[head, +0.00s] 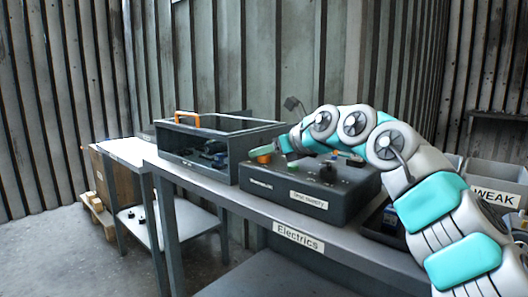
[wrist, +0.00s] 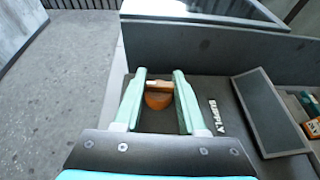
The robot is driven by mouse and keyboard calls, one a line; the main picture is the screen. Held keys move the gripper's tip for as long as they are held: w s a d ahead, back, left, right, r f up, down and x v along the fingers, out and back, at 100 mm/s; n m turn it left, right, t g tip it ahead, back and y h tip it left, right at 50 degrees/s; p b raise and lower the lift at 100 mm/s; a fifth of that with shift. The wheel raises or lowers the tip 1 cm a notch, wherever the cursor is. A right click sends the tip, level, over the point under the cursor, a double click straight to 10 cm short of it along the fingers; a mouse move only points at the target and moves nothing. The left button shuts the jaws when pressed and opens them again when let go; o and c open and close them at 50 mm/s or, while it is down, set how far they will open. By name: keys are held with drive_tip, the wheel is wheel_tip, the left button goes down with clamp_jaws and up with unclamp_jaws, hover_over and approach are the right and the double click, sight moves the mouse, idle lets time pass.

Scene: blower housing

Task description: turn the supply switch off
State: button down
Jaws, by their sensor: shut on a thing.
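The supply switch is an orange rotary knob (wrist: 158,101) on the dark top of the control box, beside white "SUPPLY" lettering in the wrist view. Its handle bar lies across the picture between my two green fingers. My gripper (wrist: 160,77) is shut on this bar, one finger at each end. In the head view the orange knob (head: 264,159) shows at the left end of the control box (head: 310,203), just below my gripper (head: 258,152). The fingers partly hide the knob there.
The box stands on a grey bench labelled "Electrics" (head: 298,237). An open dark crate (head: 197,168) with an orange handle stands close on its left. Other controls (head: 328,172) sit on the box top. Grey bins, one marked "WEAK" (head: 493,196), are at the right.

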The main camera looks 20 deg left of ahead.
drive_tip(key=shift+n+g+y, duration=0.3)
drive_tip(key=shift+r, duration=0.1)
idle(0.5)
drive_tip(key=shift+c, duration=2.3)
unclamp_jaws()
drive_tip(key=shift+d, duration=0.1)
